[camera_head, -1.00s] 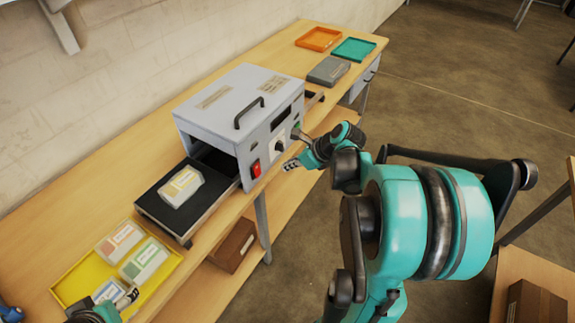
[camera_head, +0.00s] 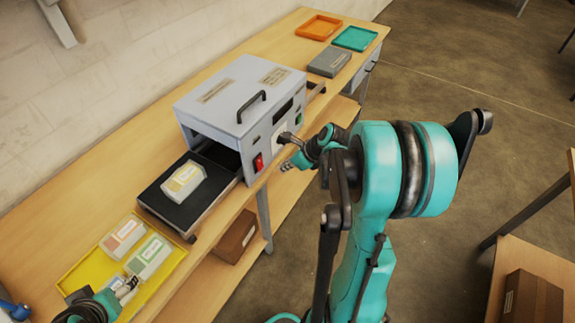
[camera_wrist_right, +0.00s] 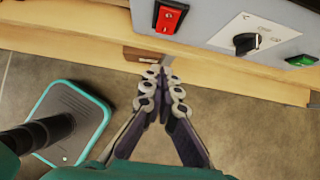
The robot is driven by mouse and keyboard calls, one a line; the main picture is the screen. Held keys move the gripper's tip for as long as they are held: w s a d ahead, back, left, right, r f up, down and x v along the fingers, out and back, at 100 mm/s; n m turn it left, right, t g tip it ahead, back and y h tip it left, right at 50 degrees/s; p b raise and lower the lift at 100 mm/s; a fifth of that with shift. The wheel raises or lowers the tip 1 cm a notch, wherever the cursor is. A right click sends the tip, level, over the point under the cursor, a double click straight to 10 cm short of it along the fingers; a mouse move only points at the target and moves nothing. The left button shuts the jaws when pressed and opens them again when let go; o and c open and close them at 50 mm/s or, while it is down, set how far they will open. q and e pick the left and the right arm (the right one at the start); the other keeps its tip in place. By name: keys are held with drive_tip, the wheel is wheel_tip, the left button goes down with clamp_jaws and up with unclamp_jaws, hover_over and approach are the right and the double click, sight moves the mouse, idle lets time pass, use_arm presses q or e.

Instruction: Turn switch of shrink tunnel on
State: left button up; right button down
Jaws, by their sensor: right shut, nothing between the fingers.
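The shrink tunnel (camera_head: 225,95) is a grey box with a black handle on the workbench. Its red rocker switch (camera_head: 258,162) is on the front panel, near the entry side. The switch also shows at the top of the right wrist view (camera_wrist_right: 170,17); I cannot tell which way it is set. My right gripper (camera_head: 288,165) is shut and empty in front of the panel, just right of the switch. In the right wrist view its fingertips (camera_wrist_right: 164,82) are below the switch and apart from it. My left gripper (camera_head: 128,287) is over the yellow tray, its opening unclear.
A dark knob (camera_wrist_right: 246,43) and green button (camera_wrist_right: 301,61) sit right of the switch. A pack (camera_head: 184,180) lies on the black infeed bed (camera_head: 160,206). The yellow tray (camera_head: 75,279) holds several packs. Orange (camera_head: 318,27) and teal (camera_head: 355,38) trays stand at the far end.

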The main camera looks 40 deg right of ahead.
sight(261, 167)
drive_tip(key=w+a+f+b, duration=0.1)
drive_tip(key=w+a+f, duration=0.1)
drive_tip(key=w+f, duration=0.3)
drive_tip(key=shift+w+a, duration=0.3)
drive_tip(key=shift+w, duration=0.5)
drive_tip(key=shift+r, duration=0.1)
drive_tip(key=shift+w+a+r+t+b, duration=0.1)
drive_tip(key=shift+w+r+t+b, duration=0.1)
drive_tip(key=shift+r+t+b, duration=0.35)
drive_tip(key=shift+r, duration=0.1)
